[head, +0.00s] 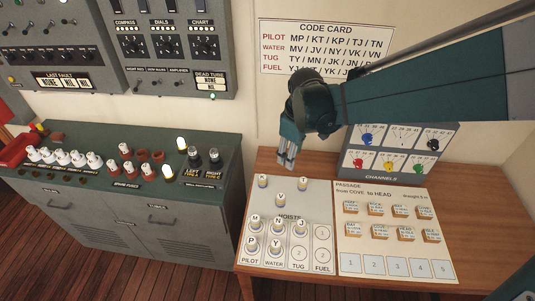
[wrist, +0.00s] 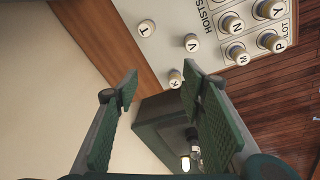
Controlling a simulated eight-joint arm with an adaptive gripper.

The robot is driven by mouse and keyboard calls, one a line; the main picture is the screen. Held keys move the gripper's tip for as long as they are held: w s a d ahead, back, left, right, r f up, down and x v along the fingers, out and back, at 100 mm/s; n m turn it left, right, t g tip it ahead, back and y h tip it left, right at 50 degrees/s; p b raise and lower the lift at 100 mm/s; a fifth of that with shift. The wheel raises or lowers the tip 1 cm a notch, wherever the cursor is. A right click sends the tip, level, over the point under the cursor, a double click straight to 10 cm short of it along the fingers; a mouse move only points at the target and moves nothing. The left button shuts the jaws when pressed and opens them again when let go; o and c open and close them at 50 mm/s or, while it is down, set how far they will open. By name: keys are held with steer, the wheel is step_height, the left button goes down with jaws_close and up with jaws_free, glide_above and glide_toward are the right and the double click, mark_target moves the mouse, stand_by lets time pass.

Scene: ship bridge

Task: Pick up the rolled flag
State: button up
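Several white, round-topped pieces with letters, which look like the rolled flags, stand on the pale HOISTS board (head: 320,208). K (head: 262,181), T (head: 303,184) and V (head: 281,199) stand apart at its far end. M (head: 255,222), N (head: 277,226), J (head: 300,228), P (head: 250,245) and Y (head: 275,247) stand in its marked columns. My gripper (head: 287,160) is above the board's far edge, with its fingers pointing down. In the wrist view the green fingers (wrist: 160,92) are apart with nothing held. K (wrist: 175,78) shows between them, farther off.
The wooden desk (head: 480,245) also bears a PASSAGE card (head: 395,255) with several small labelled blocks and a CHANNELS box (head: 385,177) behind it. A green console (head: 215,215) with lamps and knobs stands to the left, across a gap. A code card (head: 325,45) hangs on the wall.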

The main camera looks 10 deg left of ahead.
mark_target(263, 177)
steer(key=w+a+f+n, duration=0.1)
steer(key=a+f, duration=0.2)
steer(key=f, duration=0.1)
steer(key=w+a+f+n+g, duration=0.1)
steer(key=a+f+n, duration=0.1)
steer(key=a+f, duration=0.2)
steer(key=w+a+f+n, duration=0.1)
steer(key=a+f, duration=0.2)
steer(key=a, duration=0.1)
steer(key=shift+w+f+n+g+h+p, duration=0.25)
steer(key=shift+f+n+g+h+p, duration=0.05)
steer(key=shift+f+g+p, duration=0.1)
steer(key=shift+f, duration=0.1)
steer(key=shift+f, duration=1.2)
steer(key=shift+f, duration=0.1)
steer(key=shift+s+d+f, duration=0.1)
steer(key=shift+f, duration=2.4)
steer(key=shift+c, duration=0.5)
steer(key=c, duration=0.8)
